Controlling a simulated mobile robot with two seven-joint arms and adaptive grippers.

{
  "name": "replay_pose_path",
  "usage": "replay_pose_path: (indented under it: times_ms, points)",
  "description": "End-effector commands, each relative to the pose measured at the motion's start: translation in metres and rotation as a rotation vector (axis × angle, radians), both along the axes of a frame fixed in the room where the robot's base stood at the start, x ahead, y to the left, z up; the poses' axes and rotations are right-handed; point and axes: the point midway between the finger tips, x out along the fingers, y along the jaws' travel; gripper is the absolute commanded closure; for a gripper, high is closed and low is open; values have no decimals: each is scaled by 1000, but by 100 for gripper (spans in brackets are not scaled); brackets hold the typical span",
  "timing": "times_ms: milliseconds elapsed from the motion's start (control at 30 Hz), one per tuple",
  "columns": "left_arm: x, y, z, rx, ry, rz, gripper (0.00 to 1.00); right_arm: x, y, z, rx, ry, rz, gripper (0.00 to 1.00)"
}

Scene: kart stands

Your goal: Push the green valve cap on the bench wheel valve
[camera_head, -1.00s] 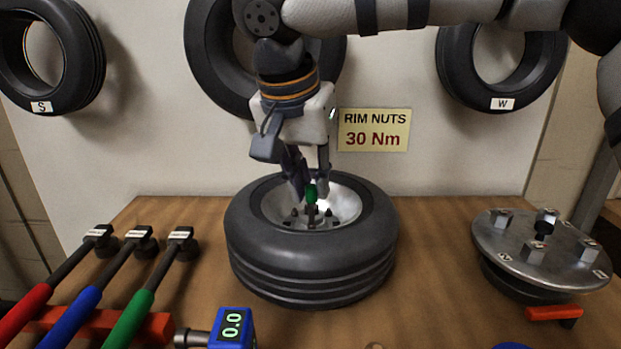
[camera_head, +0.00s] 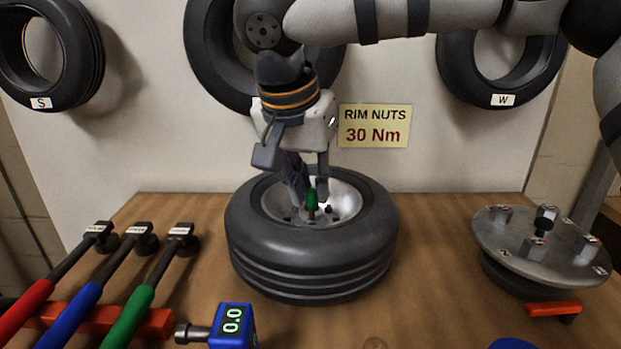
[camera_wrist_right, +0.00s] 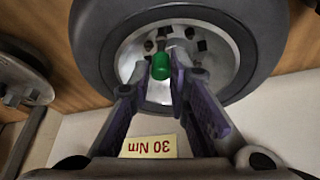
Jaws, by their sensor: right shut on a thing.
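The green valve cap (camera_head: 311,200) is on or just over the valve stem inside the rim of the bench wheel (camera_head: 310,262), which lies flat on the bench. It also shows in the right wrist view (camera_wrist_right: 161,67). My right gripper (camera_head: 310,193) points down from above, its fingers shut on the cap from both sides. In the right wrist view its fingertips (camera_wrist_right: 157,82) flank the cap. Whether the cap is fully seated on the stem is too small to tell. My left gripper is not in view.
Several torque wrenches (camera_head: 138,285) lie at the left on a red rest. A blue gauge (camera_head: 232,326) reading 0.0 stands at the front. A metal hub plate (camera_head: 525,262) with nuts stands at the right. The bench between wheel and hub plate is clear.

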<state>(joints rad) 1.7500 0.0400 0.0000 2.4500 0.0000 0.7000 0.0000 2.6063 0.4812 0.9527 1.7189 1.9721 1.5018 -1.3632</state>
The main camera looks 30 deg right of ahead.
Motion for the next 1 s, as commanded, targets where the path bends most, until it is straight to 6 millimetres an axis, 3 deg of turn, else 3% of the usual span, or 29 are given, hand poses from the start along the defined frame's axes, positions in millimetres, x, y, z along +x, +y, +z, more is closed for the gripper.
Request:
replay_pose_path:
  times_ms: [600, 633, 700, 733, 1000]
  points:
    - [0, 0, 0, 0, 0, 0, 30, 0, 0, -16, 0, 0, 0, 92]
    - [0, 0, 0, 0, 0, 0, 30, 0, 0, -15, 0, 0, 0, 79]
    - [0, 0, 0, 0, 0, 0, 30, 0, 0, -15, 0, 0, 0, 63]
    - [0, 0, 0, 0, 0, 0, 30, 0, 0, -15, 0, 0, -1, 60]
    - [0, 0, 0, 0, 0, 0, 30, 0, 0, -14, 0, 0, -1, 60]
